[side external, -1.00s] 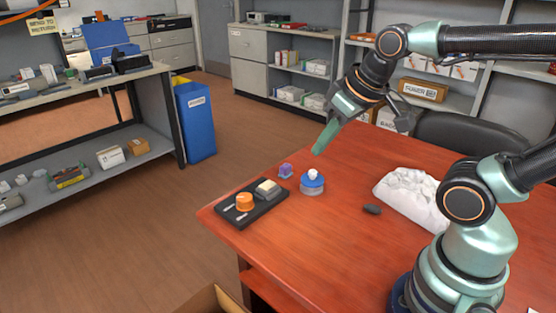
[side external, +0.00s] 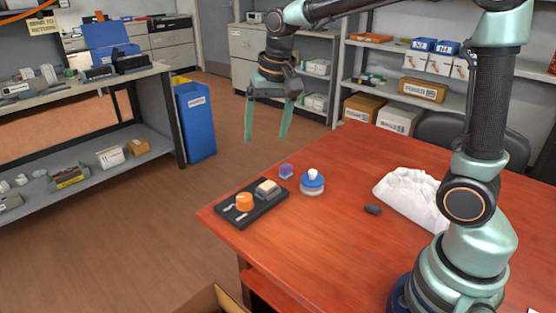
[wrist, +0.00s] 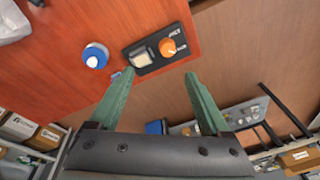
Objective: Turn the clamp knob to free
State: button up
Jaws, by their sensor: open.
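The orange clamp knob (side external: 244,202) stands on a black base plate (side external: 233,217) near the table's left corner. In the wrist view the knob (wrist: 168,47) shows a pale pointer mark, with small white lettering on the plate beside it that I cannot read surely. A pale square block (side external: 267,188) sits on the same plate. My gripper (side external: 265,138) is open and empty, with green fingers pointing down, well above the plate and apart from it. In the wrist view the fingers (wrist: 158,88) spread on either side below the plate.
A blue and white round container (side external: 312,184) and a small purple block (side external: 286,171) stand beside the plate. A dark oval item (side external: 373,209) and a crumpled white bag (side external: 408,194) lie to the right. The front middle of the red table (side external: 320,250) is clear.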

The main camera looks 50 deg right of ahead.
aim_at(245, 197)
jog(key=w+a+f+m+g, duration=0.15)
jog(key=w+f+m, duration=0.25)
jog(key=w+f, duration=0.45)
jog(key=shift+g, duration=0.35)
jog(key=f, duration=0.8)
jog(key=s+f, duration=0.1)
jog(key=f, duration=0.3)
jog(key=shift+d+f, duration=0.15)
grip_shut()
